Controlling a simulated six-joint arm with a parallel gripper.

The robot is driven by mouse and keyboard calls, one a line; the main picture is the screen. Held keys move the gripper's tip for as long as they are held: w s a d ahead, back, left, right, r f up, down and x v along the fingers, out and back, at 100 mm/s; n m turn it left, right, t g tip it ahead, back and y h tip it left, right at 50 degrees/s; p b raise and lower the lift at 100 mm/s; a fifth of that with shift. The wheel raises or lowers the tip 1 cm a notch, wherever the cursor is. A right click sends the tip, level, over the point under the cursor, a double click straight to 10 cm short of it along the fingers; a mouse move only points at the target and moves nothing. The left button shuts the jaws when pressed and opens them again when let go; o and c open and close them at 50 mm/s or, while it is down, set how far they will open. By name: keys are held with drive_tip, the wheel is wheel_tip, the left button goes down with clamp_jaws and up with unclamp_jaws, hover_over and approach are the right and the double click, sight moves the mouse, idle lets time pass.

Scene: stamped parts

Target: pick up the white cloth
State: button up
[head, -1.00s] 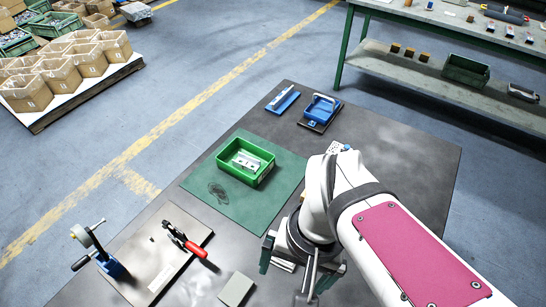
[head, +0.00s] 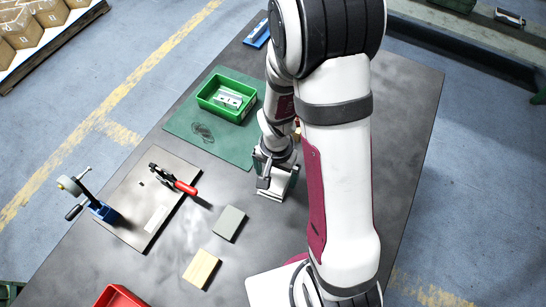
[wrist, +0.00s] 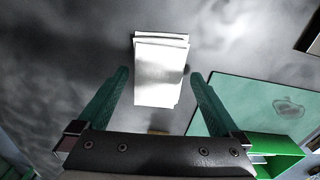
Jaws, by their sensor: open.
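The white cloth (wrist: 161,70) is a flat folded stack on the dark table, seen in the wrist view between and beyond my green fingers. In the head view a small white edge of it (head: 271,195) shows beneath my gripper, with the rest hidden. My gripper (wrist: 159,74) is open, with one finger on each side of the cloth in the picture. Nothing is held. In the head view my gripper (head: 268,178) hangs close to the cloth; the exact gap cannot be told.
A green bin (head: 226,98) with a metal part stands on a green mat (head: 205,138). A board (head: 140,200) carries a red-handled clamp (head: 176,181). A grey block (head: 229,223) and a yellow block (head: 202,268) lie nearby. A red bin (head: 119,297) is at the bottom edge.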

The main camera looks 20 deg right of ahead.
sight(279, 178)
drive_tip(key=shift+f, duration=0.7)
drive_tip(key=c, duration=1.1)
drive_tip(key=shift+r, duration=0.1)
drive_tip(key=r, duration=0.4)
drive_tip(key=shift+s+d+r, duration=0.15)
drive_tip(key=shift+d+r, duration=0.15)
drive_tip(key=shift+d, duration=0.05)
drive_tip(key=s+d+r, duration=0.2)
drive_tip(key=d, duration=0.1)
drive_tip(key=s+d+r, duration=0.2)
drive_tip(key=d, duration=0.1)
drive_tip(key=s+d+r, duration=0.2)
drive_tip(key=d, duration=0.1)
drive_tip(key=shift+d+r, duration=0.15)
drive_tip(key=shift+r, duration=0.05)
